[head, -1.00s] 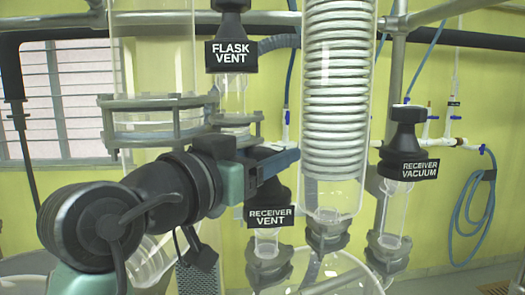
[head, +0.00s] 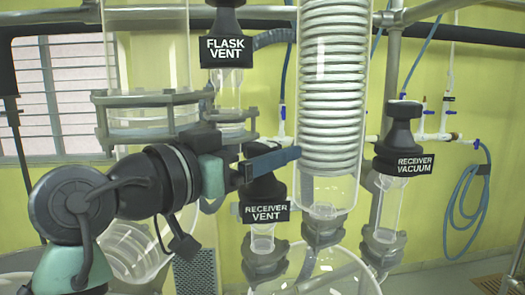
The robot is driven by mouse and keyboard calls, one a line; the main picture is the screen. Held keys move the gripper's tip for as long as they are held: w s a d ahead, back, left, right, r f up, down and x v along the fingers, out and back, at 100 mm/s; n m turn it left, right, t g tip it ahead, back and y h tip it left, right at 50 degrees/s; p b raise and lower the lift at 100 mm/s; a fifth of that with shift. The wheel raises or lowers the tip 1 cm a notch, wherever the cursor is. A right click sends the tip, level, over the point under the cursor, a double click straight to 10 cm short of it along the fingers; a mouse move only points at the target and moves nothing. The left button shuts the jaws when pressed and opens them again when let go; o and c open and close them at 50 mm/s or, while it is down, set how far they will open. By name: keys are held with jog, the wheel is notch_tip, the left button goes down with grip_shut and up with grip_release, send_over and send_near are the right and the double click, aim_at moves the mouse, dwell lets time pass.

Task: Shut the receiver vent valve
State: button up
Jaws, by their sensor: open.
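The receiver vent valve (head: 262,188) has a black knob with a white-lettered RECEIVER VENT label, above a clear glass neck in the lower middle of the head view. My gripper (head: 272,160) reaches in from the left at the height of the knob's top. Its blue finger crosses in front of or just above the knob and hides the knob's upper part. The gripper is open, with nothing seen held in it. The other finger is not clearly visible. I cannot tell whether a finger touches the knob.
The flask vent valve (head: 226,40) stands above my gripper. A glass column with a white coil (head: 332,90) stands close to the right of the finger. The receiver vacuum valve (head: 402,145) is further right. A glass vessel with a metal collar (head: 150,98) stands behind my arm.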

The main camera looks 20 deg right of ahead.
jog(key=n+t+y, duration=0.2)
jog(key=t, duration=0.1)
jog(key=n+t+y, duration=0.3)
jog(key=shift+s+d+n+t+y, duration=0.1)
jog(key=shift+s+n+t+y, duration=0.05)
jog(key=shift+n+t+y, duration=0.2)
jog(key=shift+n+t+y+p, duration=0.5)
jog(key=shift+n+t+y, duration=0.5)
jog(key=shift+y, duration=0.45)
jog(key=c, duration=1.1)
jog(key=shift+a+m+g+h, duration=0.2)
jog(key=shift+m+g+h, duration=0.35)
jog(key=shift+h, duration=0.35)
jog(key=m+g+h, duration=0.3)
jog(key=h, duration=0.1)
jog(key=shift+m+g, duration=0.3)
jog(key=m+g+h, duration=0.3)
jog(key=g, duration=0.1)
jog(key=shift+d+m+g+p, duration=0.1)
jog(key=shift+m+g+p, duration=0.2)
jog(key=shift+g, duration=0.1)
